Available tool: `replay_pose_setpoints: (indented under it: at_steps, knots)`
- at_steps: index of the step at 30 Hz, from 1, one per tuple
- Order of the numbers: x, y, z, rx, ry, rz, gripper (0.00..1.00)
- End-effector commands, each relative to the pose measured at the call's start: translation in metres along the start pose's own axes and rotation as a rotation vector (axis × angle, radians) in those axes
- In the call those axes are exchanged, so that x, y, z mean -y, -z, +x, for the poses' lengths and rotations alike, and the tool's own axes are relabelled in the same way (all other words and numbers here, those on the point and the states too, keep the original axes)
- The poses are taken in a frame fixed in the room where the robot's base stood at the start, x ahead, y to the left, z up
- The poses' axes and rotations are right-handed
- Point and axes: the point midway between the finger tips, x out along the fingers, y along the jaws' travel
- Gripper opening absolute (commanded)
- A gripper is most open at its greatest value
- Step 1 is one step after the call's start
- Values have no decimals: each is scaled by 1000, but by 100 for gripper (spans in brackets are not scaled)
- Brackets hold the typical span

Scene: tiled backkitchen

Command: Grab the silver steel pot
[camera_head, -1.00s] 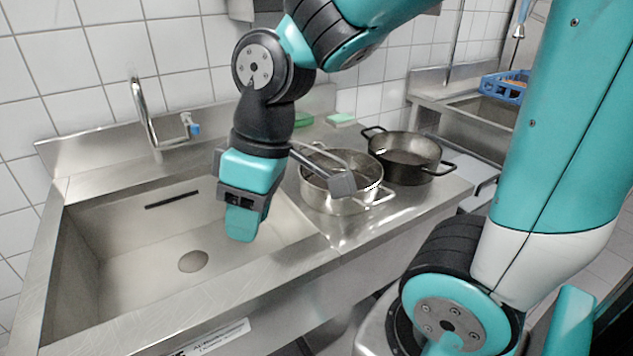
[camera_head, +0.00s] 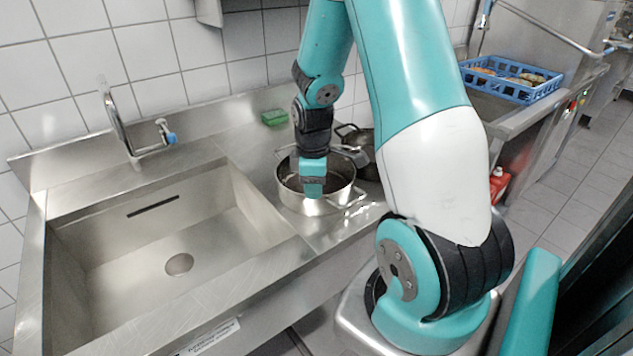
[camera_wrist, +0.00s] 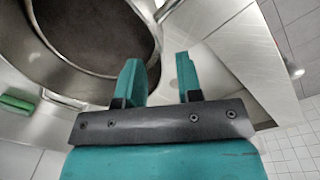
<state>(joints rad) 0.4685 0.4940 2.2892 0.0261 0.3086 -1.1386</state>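The silver steel pot (camera_head: 289,197) stands on the steel counter right of the sink, with loop handles on its sides. In the wrist view a wide steel pot rim (camera_wrist: 54,68) with a dark interior fills the upper left. My gripper (camera_head: 312,191) points down at the silver pot and overlaps its near side in the head view. In the wrist view its two teal fingers (camera_wrist: 157,60) are apart. The left finger overlaps the pot's edge and the right one lies over the counter. Whether either touches the pot I cannot tell. A dark pot (camera_head: 371,170) behind is partly hidden by my arm.
The empty sink (camera_head: 105,255) with its faucet (camera_head: 118,125) is on the left. A green sponge (camera_head: 274,117) lies behind the silver pot by the wall. A blue crate (camera_head: 515,88) and a red bottle (camera_head: 498,184) are on the right.

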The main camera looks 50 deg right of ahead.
Motion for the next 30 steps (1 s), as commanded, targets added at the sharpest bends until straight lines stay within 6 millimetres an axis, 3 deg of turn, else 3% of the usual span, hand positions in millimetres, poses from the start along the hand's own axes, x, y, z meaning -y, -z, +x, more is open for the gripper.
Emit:
replay_pose_setpoints:
  at_steps: [8, 18, 26, 30]
  knots:
    - [0, 0, 20, 0, 2, 0, 33]
    - [0, 1, 62, 0, 2, 0, 33]
    - [0, 1, 66, -2, -2, 0, 33]
    - [0, 1, 66, -2, -1, 0, 3]
